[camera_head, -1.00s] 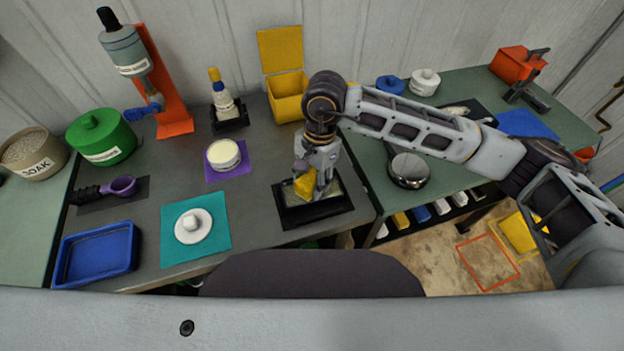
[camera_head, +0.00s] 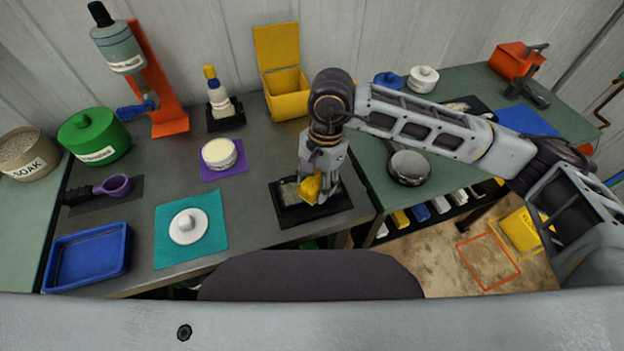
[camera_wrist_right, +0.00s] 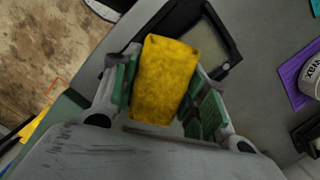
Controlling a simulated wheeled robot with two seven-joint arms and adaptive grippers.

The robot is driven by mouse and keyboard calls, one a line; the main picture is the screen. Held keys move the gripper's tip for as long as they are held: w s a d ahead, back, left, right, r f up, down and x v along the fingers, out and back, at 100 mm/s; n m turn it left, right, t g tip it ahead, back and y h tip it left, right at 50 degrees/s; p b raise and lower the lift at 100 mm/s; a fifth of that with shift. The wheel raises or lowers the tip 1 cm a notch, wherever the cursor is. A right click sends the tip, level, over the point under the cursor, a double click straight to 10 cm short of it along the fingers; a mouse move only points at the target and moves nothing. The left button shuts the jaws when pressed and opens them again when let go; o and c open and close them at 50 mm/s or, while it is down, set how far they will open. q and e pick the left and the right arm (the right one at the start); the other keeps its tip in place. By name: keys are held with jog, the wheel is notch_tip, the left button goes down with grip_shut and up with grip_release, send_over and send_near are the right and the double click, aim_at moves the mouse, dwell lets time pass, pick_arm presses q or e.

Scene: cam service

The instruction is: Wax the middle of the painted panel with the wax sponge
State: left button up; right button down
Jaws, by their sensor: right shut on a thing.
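The yellow wax sponge (camera_head: 311,187) is in my right gripper (camera_head: 318,182), which is shut on it. In the right wrist view the sponge (camera_wrist_right: 166,80) sits between the two green-padded fingers. The painted panel (camera_head: 291,193) is a pale plate in a black frame at the front of the dark bench; the sponge and gripper are over it and hide part of it. Whether the sponge touches the panel I cannot tell. In the right wrist view the panel's frame (camera_wrist_right: 229,43) shows beyond the sponge. The wax tin (camera_head: 219,153) stands on a purple mat. My left gripper is not in view.
A white lid (camera_head: 188,226) lies on a teal mat left of the panel. A yellow open bin (camera_head: 287,103) and a bottle in a black holder (camera_head: 219,102) stand behind. A blue tray (camera_head: 88,257) is at the front left. A steel pan (camera_head: 409,167) is to the right.

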jog(key=shift+s+d+b, duration=0.35)
jog(key=shift+s+d, duration=0.15)
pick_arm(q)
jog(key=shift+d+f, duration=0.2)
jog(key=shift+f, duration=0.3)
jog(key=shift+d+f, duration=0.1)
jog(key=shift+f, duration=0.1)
pick_arm(e)
jog(key=shift+f, duration=0.2)
dwell(0.4)
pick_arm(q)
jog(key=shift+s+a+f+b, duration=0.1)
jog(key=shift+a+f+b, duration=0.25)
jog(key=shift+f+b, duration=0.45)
pick_arm(e)
jog(key=shift+d+f, duration=0.1)
jog(key=shift+f, duration=0.5)
dwell(0.8)
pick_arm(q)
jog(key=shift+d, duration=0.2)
pick_arm(e)
jog(key=shift+f, duration=0.1)
pick_arm(q)
jog(key=shift+b, duration=0.3)
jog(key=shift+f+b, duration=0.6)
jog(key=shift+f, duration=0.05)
pick_arm(e)
jog(key=shift+w+a, duration=0.25)
jog(key=shift+w, duration=0.3)
